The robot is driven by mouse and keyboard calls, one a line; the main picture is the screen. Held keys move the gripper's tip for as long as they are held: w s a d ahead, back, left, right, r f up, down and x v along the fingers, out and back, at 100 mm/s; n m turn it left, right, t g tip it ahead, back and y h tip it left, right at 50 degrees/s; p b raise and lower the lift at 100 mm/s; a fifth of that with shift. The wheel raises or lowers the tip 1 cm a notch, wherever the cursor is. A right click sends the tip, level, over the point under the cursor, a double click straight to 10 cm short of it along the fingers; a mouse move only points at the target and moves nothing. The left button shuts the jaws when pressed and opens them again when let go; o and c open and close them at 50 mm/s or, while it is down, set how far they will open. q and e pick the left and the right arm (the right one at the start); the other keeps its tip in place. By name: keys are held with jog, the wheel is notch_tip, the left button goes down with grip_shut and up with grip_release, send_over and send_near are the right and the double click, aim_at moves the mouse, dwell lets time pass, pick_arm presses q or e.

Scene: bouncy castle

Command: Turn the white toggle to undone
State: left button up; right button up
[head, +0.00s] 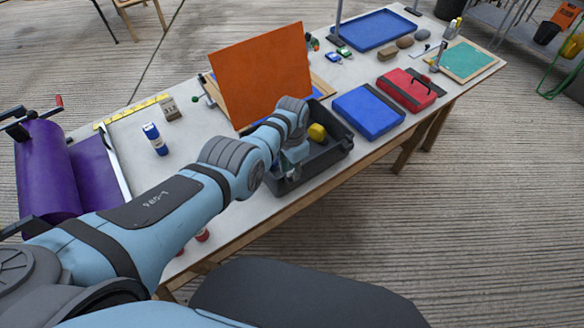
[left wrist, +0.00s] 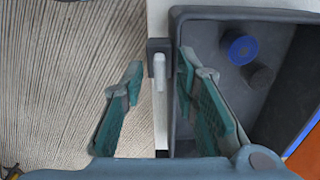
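The white toggle (left wrist: 159,72) shows in the left wrist view as a short pale lever on a small dark block (left wrist: 153,46). The block is at the table edge, just left of the dark grey bin. The lever points toward the bottom of that view. My left gripper (left wrist: 160,66) is open, with one teal-padded finger on each side of the toggle and gaps between. How far the fingertips are above it I cannot tell. In the head view my left gripper (head: 292,160) is partly hidden at the bin, and the toggle is hidden. My right gripper is not in view.
The dark grey bin (head: 337,153) holds a yellow item (head: 317,132) and a blue round item (left wrist: 239,47). An orange board (head: 262,72) stands behind it. A blue case (head: 368,110) and red toolbox (head: 408,90) lie to the right. A purple roll (head: 45,170) is far left.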

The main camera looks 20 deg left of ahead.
pick_arm(q)
jog(key=shift+w+r, duration=0.15)
jog(key=shift+r, duration=0.4)
notch_tip(320, 180, up, 11)
dwell(0.4)
